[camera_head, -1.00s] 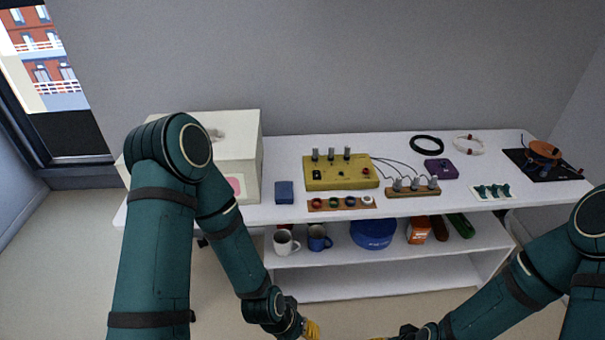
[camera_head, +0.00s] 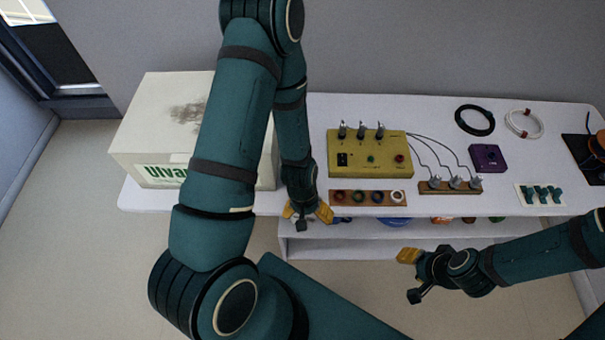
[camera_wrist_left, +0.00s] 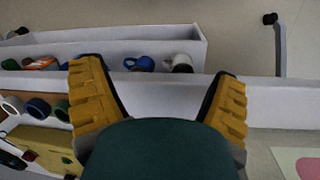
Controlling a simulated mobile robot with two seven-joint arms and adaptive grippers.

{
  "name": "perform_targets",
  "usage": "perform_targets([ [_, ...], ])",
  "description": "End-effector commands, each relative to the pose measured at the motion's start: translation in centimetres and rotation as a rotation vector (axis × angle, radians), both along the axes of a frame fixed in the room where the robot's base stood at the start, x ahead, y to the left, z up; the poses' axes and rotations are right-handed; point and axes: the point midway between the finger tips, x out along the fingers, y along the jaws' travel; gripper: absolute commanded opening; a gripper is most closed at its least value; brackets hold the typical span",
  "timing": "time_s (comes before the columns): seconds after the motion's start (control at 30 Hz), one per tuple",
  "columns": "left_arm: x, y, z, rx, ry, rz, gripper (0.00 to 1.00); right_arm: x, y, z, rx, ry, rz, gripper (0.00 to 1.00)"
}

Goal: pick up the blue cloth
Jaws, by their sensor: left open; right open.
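I cannot see the blue cloth now. A small blue square lay on the white table (camera_head: 450,205) between the white box (camera_head: 150,130) and the yellow panel (camera_head: 368,155) in the earlier head view. My left arm and gripper now cover that spot. My left gripper (camera_head: 306,213) is open, pointing down near the table's front edge, left of the strip of coloured rings. Its spread yellow fingers also show in the left wrist view (camera_wrist_left: 160,72), with nothing seen between the tips. My right gripper (camera_head: 411,276) is open and empty, in front of the table.
A ring strip (camera_head: 368,198), a connector strip (camera_head: 450,186) with cables, and a purple box (camera_head: 488,158) stand on the table. A black coil (camera_head: 474,120) lies behind. A blue mug (camera_wrist_left: 139,64) and white mug (camera_wrist_left: 181,64) stand on the lower shelf.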

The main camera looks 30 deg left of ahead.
Motion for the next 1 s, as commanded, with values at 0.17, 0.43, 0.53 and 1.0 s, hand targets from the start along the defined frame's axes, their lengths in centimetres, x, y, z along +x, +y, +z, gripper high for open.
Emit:
perform_targets([
  [0.17, 3.7, 3.5, 3.4, 0.086, 0.004, 0.053, 0.88, 0.0, 0.0, 0.3, -0.001, 0.001, -0.002, 0.47],
  [0.43, 8.6, 7.1, 10.2, 0.156, -0.013, 0.162, 0.88, 0.0, 0.0, 0.2, -0.001, 0.001, -0.001, 0.47],
  [0.53, 9.5, 7.7, 12.0, 0.163, -0.015, 0.193, 0.88, 0.0, 0.0, 0.2, -0.001, 0.001, -0.001, 0.47],
  [1.0, 9.7, 8.2, 6.6, 0.166, -0.01, 0.214, 0.88, -0.6, 0.1, -1.7, 0.002, 0.013, 0.009, 0.47],
])
